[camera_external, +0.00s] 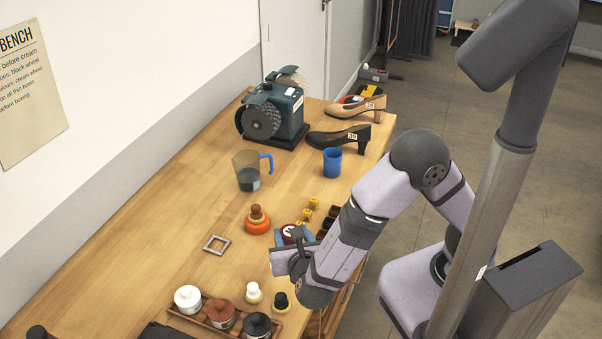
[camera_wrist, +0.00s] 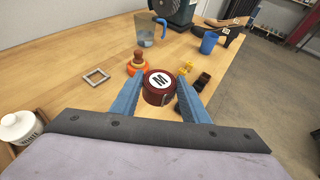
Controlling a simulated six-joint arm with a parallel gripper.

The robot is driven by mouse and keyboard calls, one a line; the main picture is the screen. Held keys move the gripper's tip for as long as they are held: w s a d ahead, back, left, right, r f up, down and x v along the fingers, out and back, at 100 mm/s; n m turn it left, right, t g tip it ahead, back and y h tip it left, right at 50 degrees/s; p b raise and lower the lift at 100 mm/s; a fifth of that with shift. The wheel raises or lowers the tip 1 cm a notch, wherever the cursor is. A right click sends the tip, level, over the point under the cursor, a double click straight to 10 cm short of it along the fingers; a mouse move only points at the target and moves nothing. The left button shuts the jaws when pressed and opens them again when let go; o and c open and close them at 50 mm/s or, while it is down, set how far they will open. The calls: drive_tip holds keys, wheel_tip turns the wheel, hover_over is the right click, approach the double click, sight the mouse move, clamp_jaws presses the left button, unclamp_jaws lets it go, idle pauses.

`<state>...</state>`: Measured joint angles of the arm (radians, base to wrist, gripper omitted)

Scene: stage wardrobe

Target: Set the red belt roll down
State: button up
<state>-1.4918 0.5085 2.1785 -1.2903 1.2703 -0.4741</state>
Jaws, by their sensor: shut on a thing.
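The red belt roll (camera_wrist: 159,96) is a short dark red cylinder with a round white label marked M on top. It sits between the two blue fingers of my gripper (camera_wrist: 159,88) in the wrist view, with its label facing up. My gripper (camera_external: 294,238) is shut on it. In the external view only part of the red belt roll (camera_external: 287,233) shows, the rest being hidden by the gripper. The roll appears to be over the wooden bench (camera_external: 190,215); I cannot tell whether its underside touches the wood.
An orange item with a brown knob (camera_external: 257,222) stands just left of the gripper, beside a grey square frame (camera_external: 217,244). Small yellow and dark blocks (camera_wrist: 203,81) lie to the right. A jug (camera_external: 247,172), blue cup (camera_external: 332,162) and grinder (camera_external: 272,112) stand beyond. Bench left of the frame is clear.

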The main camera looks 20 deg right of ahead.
wheel_tip(320, 180, up, 9)
drive_tip(key=shift+f, duration=0.1)
drive_tip(key=s+d+f+m+g+h, duration=0.5)
drive_tip(key=d+f+m+g+h, duration=0.45)
drive_tip(key=m, duration=0.25)
drive_tip(key=s+a+f+m+g+y, duration=0.3)
drive_tip(key=s+a+m+g, duration=0.35)
drive_tip(key=m+g, duration=0.7)
drive_tip(key=w+a+r+m+g+y, duration=0.2)
drive_tip(key=a+r+m+g+y, duration=0.15)
drive_tip(key=a+m+y, duration=0.8)
drive_tip(key=w+a+r+m+t+y, duration=0.6)
drive_tip(key=w+r+m+t+y, duration=0.3)
drive_tip(key=w, duration=0.4)
drive_tip(key=shift+m+g+y, duration=0.45)
drive_tip(key=shift+m+y, duration=0.15)
drive_tip(key=shift+m, duration=0.1)
drive_tip(key=shift+w+a+f+p, duration=0.15)
drive_tip(key=shift+f+p, duration=0.6)
drive_tip(key=shift+f, duration=4.5)
drive_tip(key=shift+w+a+f+p, duration=0.1)
drive_tip(key=shift+f+p, duration=0.65)
drive_tip(key=shift+f, duration=4.5)
